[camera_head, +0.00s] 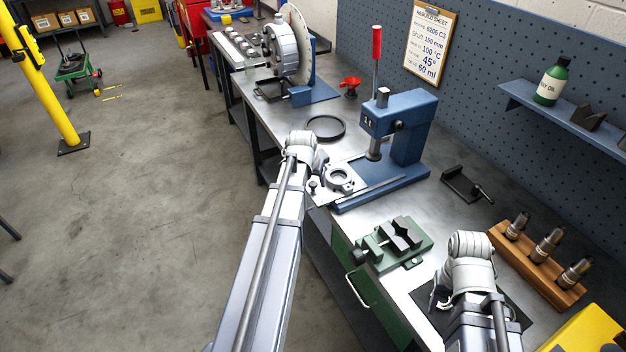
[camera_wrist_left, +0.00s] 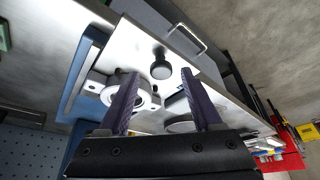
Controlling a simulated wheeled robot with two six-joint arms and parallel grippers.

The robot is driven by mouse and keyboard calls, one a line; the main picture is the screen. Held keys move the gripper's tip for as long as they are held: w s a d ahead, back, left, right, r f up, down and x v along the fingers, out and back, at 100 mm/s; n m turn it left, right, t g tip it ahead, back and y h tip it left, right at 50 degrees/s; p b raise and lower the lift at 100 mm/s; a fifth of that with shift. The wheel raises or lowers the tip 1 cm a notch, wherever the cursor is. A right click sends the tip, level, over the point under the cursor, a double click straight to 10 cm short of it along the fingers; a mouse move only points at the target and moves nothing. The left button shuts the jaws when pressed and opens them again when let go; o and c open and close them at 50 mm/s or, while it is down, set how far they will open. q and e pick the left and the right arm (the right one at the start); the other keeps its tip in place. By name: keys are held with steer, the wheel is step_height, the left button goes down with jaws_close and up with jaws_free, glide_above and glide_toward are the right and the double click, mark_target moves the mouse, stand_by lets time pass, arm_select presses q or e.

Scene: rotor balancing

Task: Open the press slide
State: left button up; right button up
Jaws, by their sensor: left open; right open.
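The blue press (camera_head: 405,135) with a red-handled lever stands on the workbench. At its front left, a metal slide plate (camera_head: 322,197) carries a dark knob (camera_head: 313,187). Beside the knob is a silver ring-shaped housing (camera_head: 341,180). My left gripper is at the slide, its fingers mostly hidden behind its wrist in the head view. In the left wrist view my left gripper (camera_wrist_left: 160,75) is open, and the knob (camera_wrist_left: 160,66) shows between its fingertips; contact cannot be told. My right gripper (camera_head: 437,294) is open low at the right, over a dark mat, largely hidden by its arm.
A green vise block (camera_head: 420,255) stands in front of the press. A wooden rack (camera_head: 505,243) with several metal parts and a black clamp (camera_head: 462,185) lie to the right. A black ring (camera_head: 326,139) and a rotor stand (camera_head: 318,92) are further back. A drawer handle (camera_head: 357,290) juts from the bench front.

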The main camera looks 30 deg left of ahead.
arm_select(q)
steer(key=p+v, duration=0.6)
steer(key=v, duration=0.1)
stand_by(0.4)
steer(key=s+d+f+m+g+h, duration=0.1)
steer(key=s+d+m, duration=0.1)
steer(key=d, duration=0.8)
steer(key=s+d+m+g, duration=0.1)
steer(key=s+d, duration=0.2)
steer(key=d, duration=0.8)
steer(key=s+d+m+g+y, duration=0.1)
steer(key=s+d+m+g, duration=0.1)
steer(key=s+d, duration=0.8)
steer(key=d+f+m, duration=0.1)
steer(key=d, duration=0.2)
steer(key=shift+s+d+m+g, duration=0.2)
steer(key=shift+s+m+g, duration=0.1)
steer(key=shift+s+g, duration=0.1)
